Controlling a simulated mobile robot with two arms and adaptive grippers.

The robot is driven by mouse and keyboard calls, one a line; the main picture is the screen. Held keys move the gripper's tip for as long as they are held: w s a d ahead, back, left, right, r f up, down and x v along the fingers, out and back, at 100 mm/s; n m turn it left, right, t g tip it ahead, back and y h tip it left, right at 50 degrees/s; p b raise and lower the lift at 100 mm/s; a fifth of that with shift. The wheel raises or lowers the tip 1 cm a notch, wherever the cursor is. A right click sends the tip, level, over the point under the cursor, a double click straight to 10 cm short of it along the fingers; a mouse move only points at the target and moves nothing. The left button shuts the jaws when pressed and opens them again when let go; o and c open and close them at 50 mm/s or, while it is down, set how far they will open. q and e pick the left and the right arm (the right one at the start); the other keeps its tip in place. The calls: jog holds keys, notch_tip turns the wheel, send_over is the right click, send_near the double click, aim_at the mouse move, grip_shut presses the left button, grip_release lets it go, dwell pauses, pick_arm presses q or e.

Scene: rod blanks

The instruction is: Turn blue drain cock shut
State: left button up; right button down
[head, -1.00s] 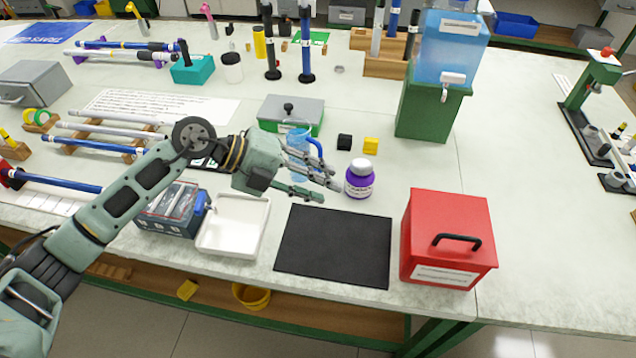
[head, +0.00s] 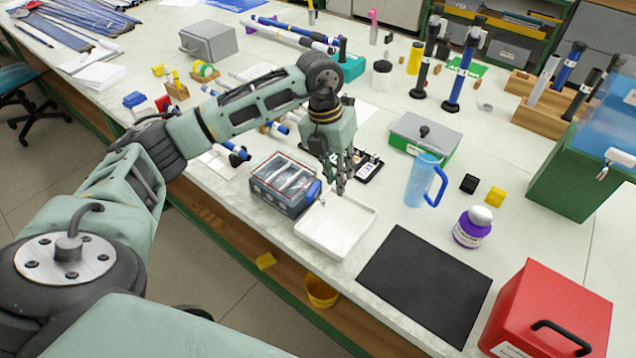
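The blue drain cock (head: 313,191) sits on the right side of a small blue-grey bath (head: 283,204) with several pale items inside. The bath stands near the table's front edge, beside a white tray (head: 345,240). My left gripper (head: 342,187) points down just right of the cock, over the tray's back edge. Its fingers are seen nearly edge-on, so their gap is unclear. No held thing shows, and I cannot tell whether it touches the cock. The cock's exact handle angle is too small to read. My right gripper is not in view.
A light blue jug (head: 418,182), a purple bottle (head: 472,228) and a green-and-grey box (head: 425,133) stand to the right. A black mat (head: 425,285) and a red box (head: 550,310) lie in front. A small dark rack (head: 368,166) is close behind the gripper.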

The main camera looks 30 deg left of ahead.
pick_arm(q)
jog(key=r+y, duration=0.1)
jog(key=y, duration=0.1)
send_over(314, 187)
jog(key=shift+r, duration=0.1)
jog(key=shift+a+f, duration=0.1)
jog(key=shift+f, duration=0.25)
notch_tip(314, 187, down, 7)
jog(key=shift+r+p, duration=0.1)
jog(key=shift+p, duration=0.9)
jog(key=shift+c, duration=0.4)
grip_shut()
